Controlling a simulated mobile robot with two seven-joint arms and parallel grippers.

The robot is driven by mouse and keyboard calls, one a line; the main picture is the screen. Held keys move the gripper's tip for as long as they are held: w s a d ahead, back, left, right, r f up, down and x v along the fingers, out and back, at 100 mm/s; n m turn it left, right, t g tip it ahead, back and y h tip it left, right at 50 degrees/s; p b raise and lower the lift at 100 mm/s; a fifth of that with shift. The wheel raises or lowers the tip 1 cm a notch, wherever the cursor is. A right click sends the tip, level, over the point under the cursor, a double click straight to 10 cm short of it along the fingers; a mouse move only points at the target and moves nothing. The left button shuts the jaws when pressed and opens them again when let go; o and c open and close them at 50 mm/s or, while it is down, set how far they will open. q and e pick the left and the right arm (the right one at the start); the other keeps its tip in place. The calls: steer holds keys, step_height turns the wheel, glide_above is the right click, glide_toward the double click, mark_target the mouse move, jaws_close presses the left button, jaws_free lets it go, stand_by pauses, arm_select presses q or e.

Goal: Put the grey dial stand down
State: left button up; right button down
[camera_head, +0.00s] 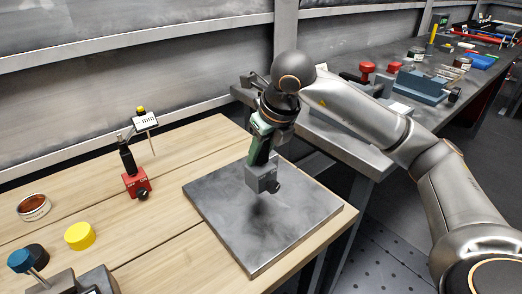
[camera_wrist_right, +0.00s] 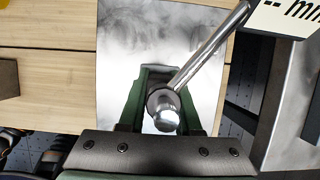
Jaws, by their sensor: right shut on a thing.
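My right gripper (camera_head: 261,152) has green fingers shut on the grey dial stand (camera_head: 261,177), a grey block with a black knob on its side. The stand is upright over the steel plate (camera_head: 215,205), and a dark shadow lies below it, apart from its base. In the right wrist view the fingers (camera_wrist_right: 163,105) close around the stand's metal post, seen end-on. A rod (camera_wrist_right: 212,45) runs from the post to a white dial marked "mm" (camera_wrist_right: 285,18), cut off by the frame. My left gripper is not in view.
A red-based dial stand (camera_head: 137,182) stands on the wooden table (camera_head: 175,240), left of the plate. A yellow cylinder (camera_head: 80,236), a round tin (camera_head: 33,207) and a blue-knobbed item (camera_head: 21,260) are farther left. The plate looks clear. A cluttered metal bench (camera_head: 345,145) lies behind right.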

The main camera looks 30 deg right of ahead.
steer(key=shift+w+d+f, duration=0.1)
steer(key=shift+w, duration=0.15)
steer(key=f, duration=0.3)
steer(key=shift+w+d+b, duration=0.2)
steer(key=shift+w+b, duration=0.05)
steer(key=shift+b, duration=0.05)
steer(key=shift+f, duration=0.35)
steer(key=shift+f, duration=0.1)
steer(key=shift+f, duration=0.15)
steer(key=c, duration=0.6)
jaws_free()
steer(key=shift+s, duration=0.1)
